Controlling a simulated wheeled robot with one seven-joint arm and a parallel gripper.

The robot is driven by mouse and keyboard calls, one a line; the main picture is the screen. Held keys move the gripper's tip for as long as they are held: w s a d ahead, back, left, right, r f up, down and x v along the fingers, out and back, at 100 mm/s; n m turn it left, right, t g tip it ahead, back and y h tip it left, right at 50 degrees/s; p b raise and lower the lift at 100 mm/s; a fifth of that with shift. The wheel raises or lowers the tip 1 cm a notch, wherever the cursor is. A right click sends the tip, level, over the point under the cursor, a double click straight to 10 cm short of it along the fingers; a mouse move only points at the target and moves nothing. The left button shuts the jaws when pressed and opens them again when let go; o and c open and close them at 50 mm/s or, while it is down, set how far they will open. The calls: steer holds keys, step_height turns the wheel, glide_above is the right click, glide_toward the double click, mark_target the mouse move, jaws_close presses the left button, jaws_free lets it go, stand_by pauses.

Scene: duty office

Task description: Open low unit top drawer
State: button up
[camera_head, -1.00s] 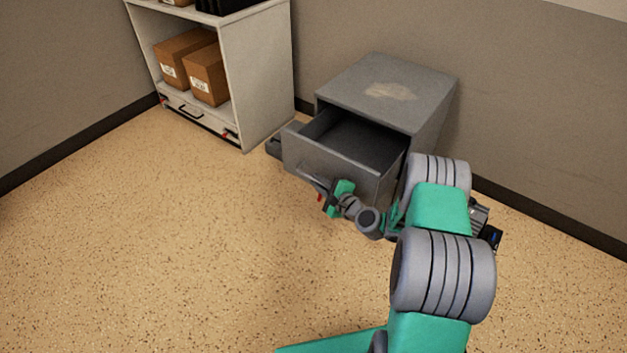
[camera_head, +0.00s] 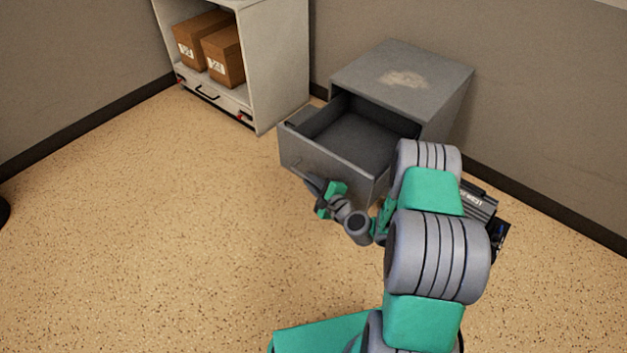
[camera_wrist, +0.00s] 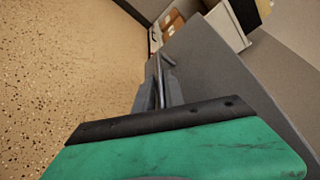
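The low unit (camera_head: 420,75) is a grey metal cabinet with a pale worn patch on top. Its top drawer (camera_head: 325,164) is pulled well out, and its empty inside shows. My gripper (camera_head: 312,182) is at the drawer's front face, at the handle. In the wrist view, my gripper's fingers (camera_wrist: 157,88) are close together around the thin bar handle (camera_wrist: 160,68), beside the grey drawer front (camera_wrist: 205,75). The fingers appear shut on the handle. My forearm hides the right part of the drawer and the unit's lower front.
A pale shelf unit (camera_head: 280,70) with brown boxes (camera_head: 225,55) stands against the wall at the left of the low unit. Speckled floor (camera_head: 150,230) is clear at the left and front. A wall (camera_head: 540,120) is close behind and to the right.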

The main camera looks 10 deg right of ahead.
steer(key=o, duration=0.4)
steer(key=shift+d, duration=0.1)
steer(key=p+v, duration=0.1)
steer(key=v, duration=0.6)
steer(key=shift+s+d+p, duration=0.15)
steer(key=shift+s+p, duration=0.15)
steer(key=shift+s, duration=0.05)
steer(key=s+a+r+n+g+p, duration=0.1)
steer(key=a+r+n+g+p, duration=0.2)
steer(key=r+n+p, duration=0.35)
steer(key=s+a+r+n+g+y+p, duration=0.1)
steer(key=a+r+n+g+p, duration=0.2)
steer(key=r, duration=0.7)
steer(key=s+a+r+n+g+p, duration=0.1)
steer(key=a+r+n+g+p, duration=0.15)
steer(key=r+n+p, duration=0.55)
steer(key=s+d+r+n+g+h+p, duration=0.1)
steer(key=s+d+r+h+p, duration=0.1)
steer(key=s+r, duration=0.3)
steer(key=s+d+r+n+h+p, duration=0.1)
steer(key=s+r+p, duration=0.3)
steer(key=r, duration=0.7)
steer(key=s+d+r+n+g+h+p, duration=0.1)
steer(key=s+d+r+h+p, duration=0.2)
steer(key=s+r, duration=0.4)
steer(key=shift+s+d+r+g+p, duration=0.35)
steer(key=shift+r+p, duration=0.15)
steer(key=shift+r, duration=0.15)
